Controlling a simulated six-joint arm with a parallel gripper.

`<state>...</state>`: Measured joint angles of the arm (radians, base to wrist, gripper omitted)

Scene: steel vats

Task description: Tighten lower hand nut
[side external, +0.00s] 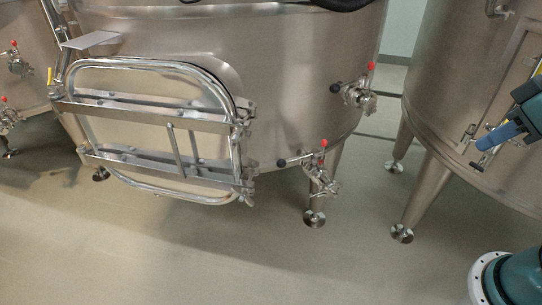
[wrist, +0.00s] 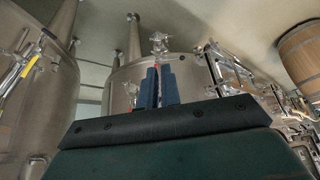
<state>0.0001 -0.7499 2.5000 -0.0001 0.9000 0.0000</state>
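The steel vat's hatch door (side external: 160,130) is swung closed or nearly so against the vat front; I cannot tell if it is fully seated. The lower hand nut (side external: 246,194) is at the lower right end of the hatch's lower crossbar. The upper hand nut (side external: 246,106) is at the right end of the upper crossbar. My gripper (side external: 487,144) is far to the right of both nuts, in front of the right vat. In the wrist view its blue fingers (wrist: 160,85) have a narrow gap with nothing held. The hatch shows small and upside down there (wrist: 228,70); its nuts are too small to tell apart.
Red-tipped valves (side external: 360,93) and (side external: 320,168) project from the vat between the hatch and my gripper. Vat legs (side external: 425,195) stand on the floor (side external: 330,265), which is open in front. A wooden barrel (wrist: 300,45) shows in the wrist view.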

